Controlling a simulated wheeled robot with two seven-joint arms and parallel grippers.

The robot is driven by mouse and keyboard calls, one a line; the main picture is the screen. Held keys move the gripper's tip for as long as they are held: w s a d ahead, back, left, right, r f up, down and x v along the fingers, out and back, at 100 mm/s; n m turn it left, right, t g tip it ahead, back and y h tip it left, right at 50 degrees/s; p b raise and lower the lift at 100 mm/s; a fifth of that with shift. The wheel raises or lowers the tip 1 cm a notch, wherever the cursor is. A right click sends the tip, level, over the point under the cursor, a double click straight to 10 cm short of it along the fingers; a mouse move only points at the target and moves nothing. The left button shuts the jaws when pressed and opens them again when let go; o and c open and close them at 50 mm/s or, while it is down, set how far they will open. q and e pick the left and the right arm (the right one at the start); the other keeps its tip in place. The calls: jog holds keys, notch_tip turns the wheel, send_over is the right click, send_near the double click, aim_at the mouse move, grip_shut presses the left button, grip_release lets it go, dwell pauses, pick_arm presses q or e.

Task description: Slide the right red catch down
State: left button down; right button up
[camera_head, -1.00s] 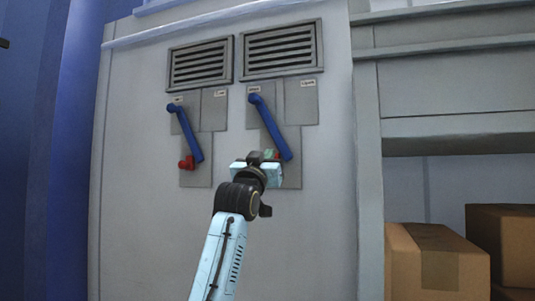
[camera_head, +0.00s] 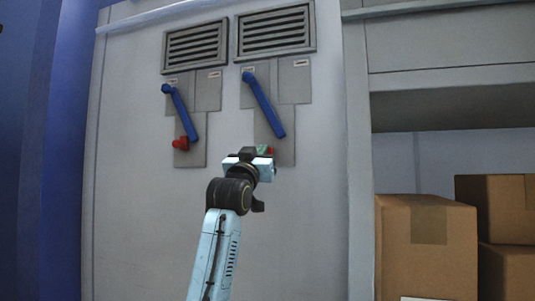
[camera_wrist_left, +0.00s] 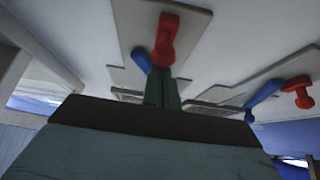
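In the left wrist view the catch (camera_wrist_left: 166,38) shows clearly, just beyond the green fingers (camera_wrist_left: 162,92). The fingers are close together, with nothing visible between them. Their tips are at the catch's near end; I cannot tell if they touch it. My right gripper is in neither view.
The left panel has a blue handle (camera_head: 180,112) and a red catch (camera_head: 184,142) beside its lower end. Vents (camera_head: 274,30) sit above the panels. Cardboard boxes (camera_head: 426,245) stand in the recess at the right. The cabinet wall below the panels is clear.

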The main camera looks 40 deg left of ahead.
pick_arm(q)
jog(key=shift+w, duration=0.1)
notch_tip(320, 180, up, 4)
jog(key=p, duration=0.4)
jog(key=b+v, duration=0.5)
jog(key=v, duration=0.5)
jog(key=shift+s, duration=0.45)
jog(key=shift+d, duration=0.15)
